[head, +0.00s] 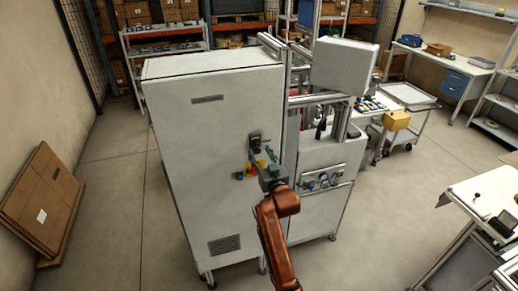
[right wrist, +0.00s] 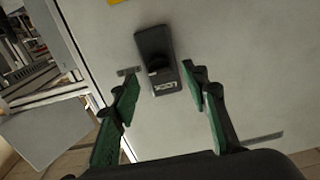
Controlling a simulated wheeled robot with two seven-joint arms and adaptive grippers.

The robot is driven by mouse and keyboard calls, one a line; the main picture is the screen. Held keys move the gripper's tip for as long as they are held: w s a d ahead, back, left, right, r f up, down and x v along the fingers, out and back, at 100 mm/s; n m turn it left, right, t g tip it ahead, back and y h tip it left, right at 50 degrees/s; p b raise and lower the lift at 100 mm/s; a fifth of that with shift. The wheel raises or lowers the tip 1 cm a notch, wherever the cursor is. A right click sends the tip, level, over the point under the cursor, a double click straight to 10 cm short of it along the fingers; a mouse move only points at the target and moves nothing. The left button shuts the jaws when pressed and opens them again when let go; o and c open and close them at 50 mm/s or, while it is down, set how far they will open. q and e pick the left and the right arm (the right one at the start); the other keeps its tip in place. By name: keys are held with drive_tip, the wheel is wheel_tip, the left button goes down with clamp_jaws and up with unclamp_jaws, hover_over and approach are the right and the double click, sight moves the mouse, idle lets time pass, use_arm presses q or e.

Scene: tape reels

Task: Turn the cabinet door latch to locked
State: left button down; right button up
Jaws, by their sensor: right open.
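The cabinet door (head: 200,150) is a tall pale panel facing me in the head view. Its latch (head: 254,140) is a small dark fitting near the door's right edge. In the right wrist view the latch (right wrist: 153,45) is a black plate with a dark round knob and a small lettered label at its lower end. My right gripper (head: 260,156) is just below the latch in the head view. In the right wrist view its green-padded fingers (right wrist: 160,80) are open on either side of the latch's lower end, with nothing between them gripped. My left gripper is out of view.
Small yellow, blue and red items show by my right gripper on the door. A machine frame with a grey box (head: 343,66) stands right of the cabinet. Flat cardboard (head: 42,200) leans on the left wall. The floor (head: 110,190) left of the cabinet is clear.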

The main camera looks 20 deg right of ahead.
sight(257, 147)
drive_tip(key=shift+w, duration=1.25)
drive_tip(key=shift+c, duration=0.6)
